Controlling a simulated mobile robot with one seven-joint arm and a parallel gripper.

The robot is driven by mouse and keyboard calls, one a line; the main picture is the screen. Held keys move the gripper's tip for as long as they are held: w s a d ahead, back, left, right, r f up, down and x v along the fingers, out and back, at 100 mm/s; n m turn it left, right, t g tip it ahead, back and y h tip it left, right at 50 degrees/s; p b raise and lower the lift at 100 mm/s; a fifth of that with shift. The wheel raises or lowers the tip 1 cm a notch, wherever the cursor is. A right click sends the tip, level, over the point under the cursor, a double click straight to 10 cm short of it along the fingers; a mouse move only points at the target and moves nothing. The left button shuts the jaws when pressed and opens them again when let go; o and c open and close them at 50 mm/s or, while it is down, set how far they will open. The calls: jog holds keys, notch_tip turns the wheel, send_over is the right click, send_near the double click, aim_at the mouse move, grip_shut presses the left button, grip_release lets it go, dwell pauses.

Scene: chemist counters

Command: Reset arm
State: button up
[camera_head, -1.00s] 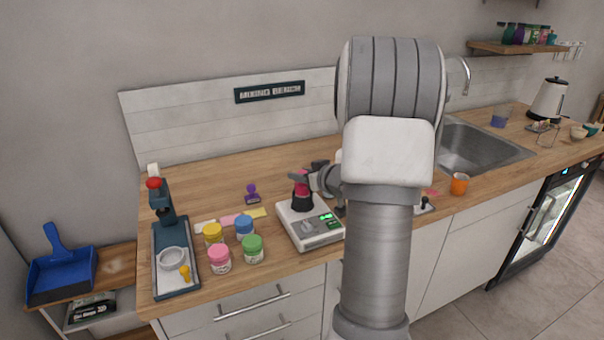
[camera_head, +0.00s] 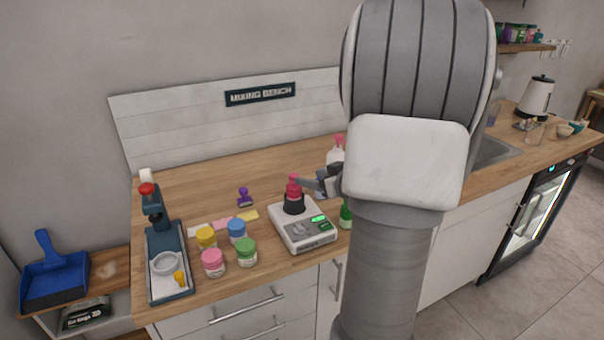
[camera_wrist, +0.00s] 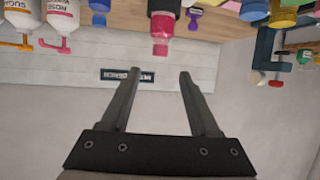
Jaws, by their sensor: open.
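My gripper (camera_head: 318,184) is small in the head view and partly hidden behind my arm. In the wrist view, which is upside down, its two fingers (camera_wrist: 160,72) are apart with nothing between them. A pink-red bottle (camera_head: 293,187) in a black holder stands on a white scale (camera_head: 303,236) with a lit green display. The gripper is just right of the bottle in the head view. The bottle (camera_wrist: 160,38) also shows beyond the fingertips in the wrist view, apart from them.
Yellow, blue, pink and green jars (camera_head: 213,262) stand left of the scale, beside a press (camera_head: 170,270). A purple stamp (camera_head: 244,198) lies behind them. A white pump bottle (camera_head: 335,155) and a green bottle (camera_head: 346,214) stand near my arm. My arm hides part of the sink (camera_head: 492,151).

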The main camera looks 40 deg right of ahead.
jog(key=shift+v, duration=1.2)
